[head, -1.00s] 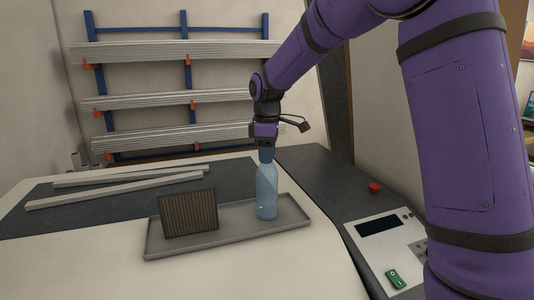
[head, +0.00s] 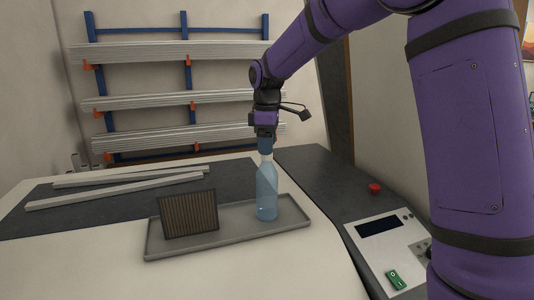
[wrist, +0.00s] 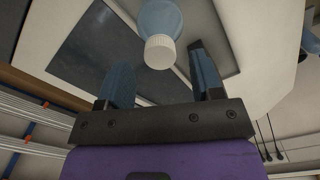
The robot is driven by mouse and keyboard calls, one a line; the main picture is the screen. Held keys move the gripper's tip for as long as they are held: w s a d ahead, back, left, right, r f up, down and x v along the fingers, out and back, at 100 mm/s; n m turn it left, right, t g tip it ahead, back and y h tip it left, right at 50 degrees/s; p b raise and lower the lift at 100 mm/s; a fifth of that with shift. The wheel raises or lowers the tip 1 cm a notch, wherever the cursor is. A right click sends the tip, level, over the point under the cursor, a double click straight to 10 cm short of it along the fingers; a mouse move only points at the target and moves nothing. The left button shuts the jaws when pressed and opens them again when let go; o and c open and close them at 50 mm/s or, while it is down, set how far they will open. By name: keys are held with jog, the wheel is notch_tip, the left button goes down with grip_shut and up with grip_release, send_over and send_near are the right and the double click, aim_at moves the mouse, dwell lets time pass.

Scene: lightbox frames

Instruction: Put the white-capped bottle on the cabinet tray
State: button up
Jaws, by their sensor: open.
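The white-capped bottle (head: 266,192) is pale blue and stands upright on the grey tray (head: 180,247), towards its right end. Its ribbed white cap (wrist: 160,52) shows in the wrist view, just past the fingertips. My gripper (head: 265,146) is right above the bottle, pointing down. In the wrist view my gripper (wrist: 160,72) has its two blue fingers spread apart, with nothing held between them. In the head view the fingers stand at the cap's height or just above it; I cannot tell if they touch it.
A brown ribbed block (head: 188,214) stands on the tray left of the bottle. Long pale bars (head: 115,190) lie on the dark mat behind. A control panel (head: 382,240) with a green switch and a red button (head: 375,188) are at the right. The white front surface is clear.

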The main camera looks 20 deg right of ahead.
notch_tip(320, 180, up, 9)
dwell(0.3)
jog(key=s+d+r+m+t, duration=0.1)
jog(key=s+d+r+m, duration=0.15)
jog(key=s, duration=0.65)
jog(key=s+d+r+m+t, duration=0.1)
jog(key=s+d+m, duration=0.15)
jog(key=s, duration=0.55)
jog(key=s+d+f+m+t, duration=0.1)
jog(key=s+f+m, duration=0.2)
jog(key=s, duration=0.6)
jog(key=s+d+f+m+t, duration=0.1)
jog(key=s+f+m, duration=0.3)
jog(key=s, duration=0.5)
jog(key=shift+f+m+t, duration=0.3)
jog(key=shift+f+t, duration=0.05)
jog(key=shift+t, duration=0.35)
